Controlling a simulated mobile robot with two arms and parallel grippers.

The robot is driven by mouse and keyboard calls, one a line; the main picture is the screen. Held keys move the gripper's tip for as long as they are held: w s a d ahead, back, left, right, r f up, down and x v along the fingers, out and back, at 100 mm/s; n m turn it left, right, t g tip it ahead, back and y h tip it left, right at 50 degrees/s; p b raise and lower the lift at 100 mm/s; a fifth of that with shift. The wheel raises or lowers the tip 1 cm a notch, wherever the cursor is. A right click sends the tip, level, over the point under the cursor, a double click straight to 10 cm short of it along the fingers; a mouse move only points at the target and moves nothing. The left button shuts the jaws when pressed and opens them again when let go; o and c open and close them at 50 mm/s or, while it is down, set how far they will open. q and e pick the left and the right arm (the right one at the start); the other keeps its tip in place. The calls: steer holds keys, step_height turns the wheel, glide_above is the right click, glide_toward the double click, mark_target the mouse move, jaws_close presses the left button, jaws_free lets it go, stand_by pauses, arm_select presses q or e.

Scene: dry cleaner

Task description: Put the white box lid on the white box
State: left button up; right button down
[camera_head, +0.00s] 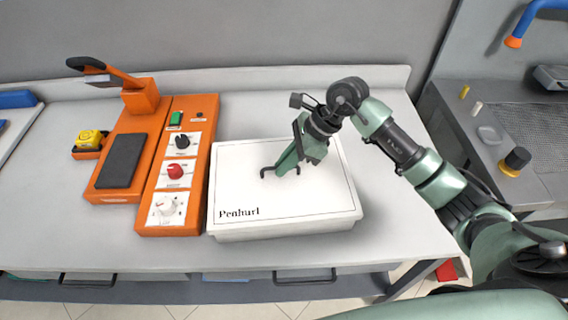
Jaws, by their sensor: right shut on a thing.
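The white box lid (310,190) has a thin dark border line, dark lettering at its front left and a dark handle in its middle. It lies flat over the white box (285,231), whose front side shows as a narrow band below the lid's front edge. I cannot tell whether a small gap lies between them. My right gripper (281,170) comes down from the upper right and is shut on the lid's handle, partly hiding it. My left gripper is not in view.
An orange machine with knobs (175,175) stands close to the left of the box. An orange press with a dark pad (121,161) is further left. The grey table (400,225) is clear right of the box. A dark side counter (510,130) holds small items at the right.

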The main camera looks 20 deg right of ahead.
steer(key=shift+f+b, duration=1.15)
steer(key=shift+b, duration=0.45)
stand_by(1.1)
steer(key=c, duration=1.5)
jaws_free()
steer(key=b+v, duration=0.2)
steer(key=v, duration=0.4)
steer(key=shift+d+r, duration=0.25)
steer(key=shift+r, duration=0.1)
steer(key=shift+s+d+r, duration=0.1)
steer(key=shift+d+r, duration=0.1)
steer(key=shift+r, duration=0.3)
steer(key=shift+f, duration=0.1)
